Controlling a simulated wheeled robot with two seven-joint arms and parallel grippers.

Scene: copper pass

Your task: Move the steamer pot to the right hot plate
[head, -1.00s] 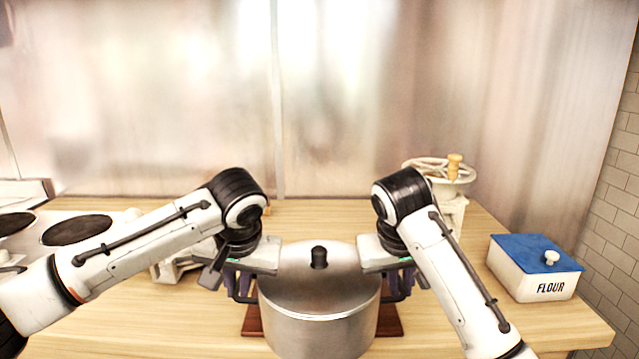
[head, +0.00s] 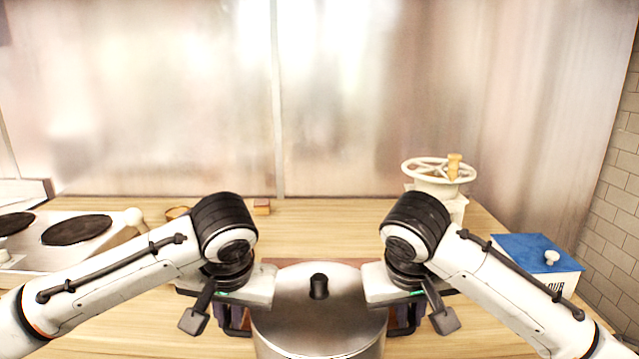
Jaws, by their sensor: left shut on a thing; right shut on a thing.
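The steamer pot (head: 318,325) is a silver pot with a lid and black knob, at the bottom middle of the head view. My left gripper (head: 237,318) is shut on its left handle and my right gripper (head: 402,315) is shut on its right handle. The handles and fingertips are mostly hidden by my wrists. The pot looks upright. The hot plates are on a white stove at the left; the right hot plate (head: 77,230) is a dark disc, and part of the other plate (head: 14,223) shows at the picture's edge.
A brown board (head: 268,268) shows behind the pot. A cream hand-wheel mill (head: 440,185) stands at the back right. A blue-lidded flour box (head: 538,262) stands at the right, partly behind my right arm. A small brown block (head: 261,207) lies at the back. The wooden counter's back middle (head: 330,225) is clear.

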